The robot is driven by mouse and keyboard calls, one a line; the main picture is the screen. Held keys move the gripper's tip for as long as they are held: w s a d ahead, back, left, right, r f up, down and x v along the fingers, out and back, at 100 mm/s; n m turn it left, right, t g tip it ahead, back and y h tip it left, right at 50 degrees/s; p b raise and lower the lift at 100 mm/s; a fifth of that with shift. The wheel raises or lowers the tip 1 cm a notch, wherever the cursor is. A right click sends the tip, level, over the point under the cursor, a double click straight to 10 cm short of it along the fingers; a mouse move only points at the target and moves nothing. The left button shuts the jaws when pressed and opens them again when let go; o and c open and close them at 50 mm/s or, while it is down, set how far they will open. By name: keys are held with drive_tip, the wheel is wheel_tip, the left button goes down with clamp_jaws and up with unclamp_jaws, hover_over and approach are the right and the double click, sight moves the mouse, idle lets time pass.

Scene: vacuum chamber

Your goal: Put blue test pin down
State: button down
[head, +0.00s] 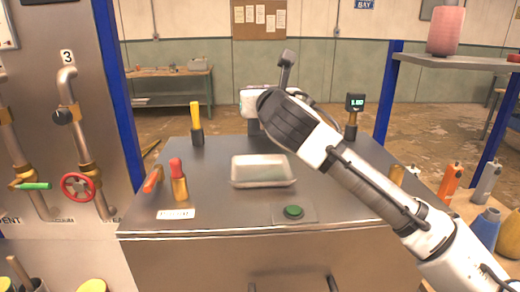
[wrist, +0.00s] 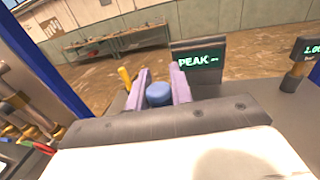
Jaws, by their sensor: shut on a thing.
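The blue test pin (wrist: 158,95) shows in the wrist view as a short blue cylinder between the two pale purple fingers of my gripper (wrist: 161,85). The gripper is shut on it. In the head view my wrist covers the fingers and the pin, at the back middle of the metal bench (head: 225,215). How far the pin's lower end is from the bench is hidden. A dark panel reading "PEAK" (wrist: 197,57) stands just beyond the right finger in the wrist view.
An empty pale tray (head: 263,184) lies nearer on the bench. A yellow-handled tool (head: 196,118) and a red-tipped one (head: 178,180) stand at left. A lit readout (head: 355,102) stands at back right. A green button (head: 293,211) is at the front.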

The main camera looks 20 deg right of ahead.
wheel_tip(320, 180, down, 13)
drive_tip(key=shift+r+p, duration=0.1)
drive_tip(key=shift+p, duration=0.9)
drive_tip(key=shift+f, duration=0.25)
drive_tip(key=c, duration=1.2)
unclamp_jaws()
drive_tip(key=shift+r, duration=0.1)
drive_tip(key=shift+c, duration=0.2)
drive_tip(key=shift+r, duration=0.1)
drive_tip(key=shift+r, duration=0.2)
drive_tip(key=s+b, duration=0.1)
drive_tip(key=s, duration=0.2)
drive_tip(key=s+a+b, duration=0.1)
drive_tip(key=s, duration=0.3)
drive_tip(key=s+b, duration=0.2)
drive_tip(key=s, duration=0.2)
drive_tip(key=shift+a+f, duration=0.2)
drive_tip(key=shift+s+a, duration=0.1)
drive_tip(key=shift+s, duration=0.4)
